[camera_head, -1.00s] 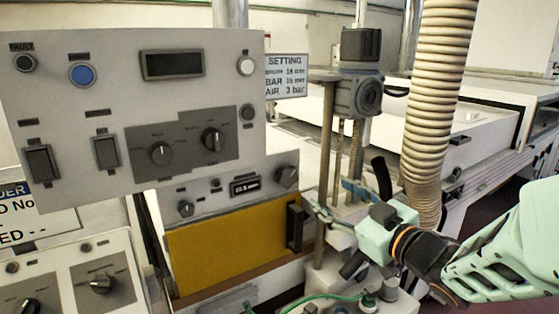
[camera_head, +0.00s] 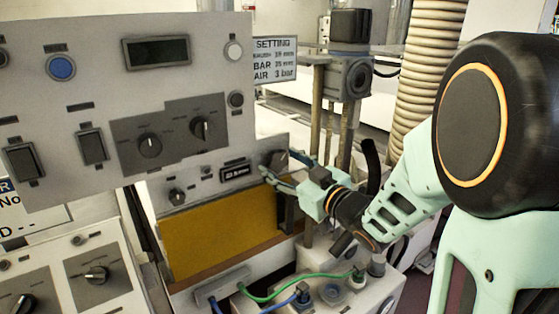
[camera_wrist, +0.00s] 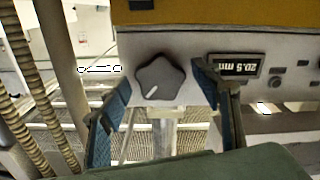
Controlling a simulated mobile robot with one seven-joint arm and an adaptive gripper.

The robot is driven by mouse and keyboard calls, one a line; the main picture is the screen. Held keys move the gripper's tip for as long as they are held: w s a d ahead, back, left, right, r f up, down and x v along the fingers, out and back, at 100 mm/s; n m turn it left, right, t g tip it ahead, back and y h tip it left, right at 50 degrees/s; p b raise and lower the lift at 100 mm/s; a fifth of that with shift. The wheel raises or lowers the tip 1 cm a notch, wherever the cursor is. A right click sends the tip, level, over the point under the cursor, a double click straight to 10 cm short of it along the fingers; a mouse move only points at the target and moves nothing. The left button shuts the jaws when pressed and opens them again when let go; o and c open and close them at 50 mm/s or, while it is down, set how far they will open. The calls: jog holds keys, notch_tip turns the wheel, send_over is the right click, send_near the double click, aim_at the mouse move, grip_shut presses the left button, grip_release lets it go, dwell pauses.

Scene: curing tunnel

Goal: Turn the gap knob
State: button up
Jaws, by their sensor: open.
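The gap knob is a dark, star-shaped knob (camera_wrist: 160,78) with a pale pointer line. It sits on a light grey panel beside a small display (camera_wrist: 235,65) that reads 20.5 mm upside down in the wrist view. In the head view the knob (camera_head: 277,159) is at the right end of the lower panel, partly hidden by my fingers. My gripper (camera_head: 279,163) is open in front of it. In the wrist view its blue-padded fingers (camera_wrist: 162,92) stand one on each side of the knob, with gaps showing. I see no clear contact.
A yellow cover (camera_head: 220,240) with a dark handle lies below the panel. The large control panel (camera_head: 215,85) with knobs and switches stands close at left. A post with a motor housing (camera_head: 350,75) and a ribbed hose (camera_head: 430,60) stand behind my arm. Green and blue cables run below.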

jog(key=shift+w+a, duration=0.25)
jog(key=shift+w, duration=0.15)
jog(key=shift+c, duration=0.3)
jog(key=c, duration=1.1)
jog(key=shift+m, duration=0.4)
jog(key=m, duration=0.3)
jog(key=shift+p, duration=0.35)
jog(key=m+p, duration=0.1)
jog(key=m, duration=0.2)
jog(key=shift+r+m, duration=0.1)
jog(key=shift+m, duration=0.3)
jog(key=m+p, duration=0.2)
jog(key=m, duration=0.2)
jog(key=shift+m+p, duration=0.95)
jog(key=shift+m, duration=0.65)
